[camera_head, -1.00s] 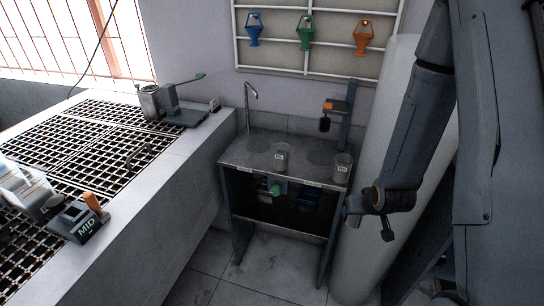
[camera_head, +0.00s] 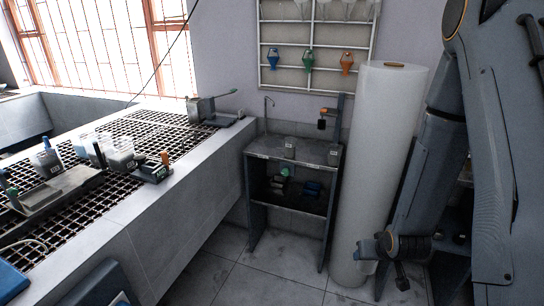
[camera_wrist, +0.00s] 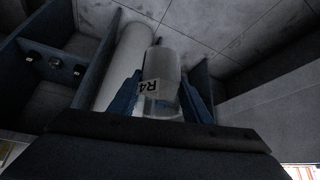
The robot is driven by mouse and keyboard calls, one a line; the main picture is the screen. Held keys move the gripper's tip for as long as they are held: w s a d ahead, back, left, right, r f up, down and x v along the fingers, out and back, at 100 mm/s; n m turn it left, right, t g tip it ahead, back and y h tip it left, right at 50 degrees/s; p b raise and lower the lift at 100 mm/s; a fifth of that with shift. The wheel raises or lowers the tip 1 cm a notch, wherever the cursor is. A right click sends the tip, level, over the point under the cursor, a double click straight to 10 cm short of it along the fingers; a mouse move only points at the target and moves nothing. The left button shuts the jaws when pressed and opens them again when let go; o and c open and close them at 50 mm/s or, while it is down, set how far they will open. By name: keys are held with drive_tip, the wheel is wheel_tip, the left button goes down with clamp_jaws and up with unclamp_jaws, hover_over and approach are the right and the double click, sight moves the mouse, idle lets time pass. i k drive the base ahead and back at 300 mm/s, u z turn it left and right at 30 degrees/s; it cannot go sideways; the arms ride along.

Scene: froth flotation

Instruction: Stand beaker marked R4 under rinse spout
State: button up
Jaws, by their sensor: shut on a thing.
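The beaker marked R4 (camera_wrist: 165,68) is clear glass with a pale label, shown upside down in the wrist view. My gripper (camera_wrist: 160,98) is shut on it, with one blue finger on each side. In the head view my gripper (camera_head: 368,252) is low at the right, in front of the tall white cylinder; the held beaker is hard to make out there. A thin bent spout (camera_head: 266,106), which looks like the rinse spout, rises at the back left of the grey bench (camera_head: 262,144). My gripper is well to the right of it and lower.
A labelled beaker (camera_head: 290,147) stands on the bench. A stand with an orange part (camera_head: 337,114) is at the bench's back right. The tall white cylinder (camera_head: 380,150) is between bench and arm. A grated counter (camera_head: 185,185) runs along the left. Floor in front is clear.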

sight(273, 143)
drive_tip(key=k, duration=0.25)
drive_tip(key=u, duration=1)
drive_tip(key=i, duration=1.65)
drive_tip(key=z, duration=0.2)
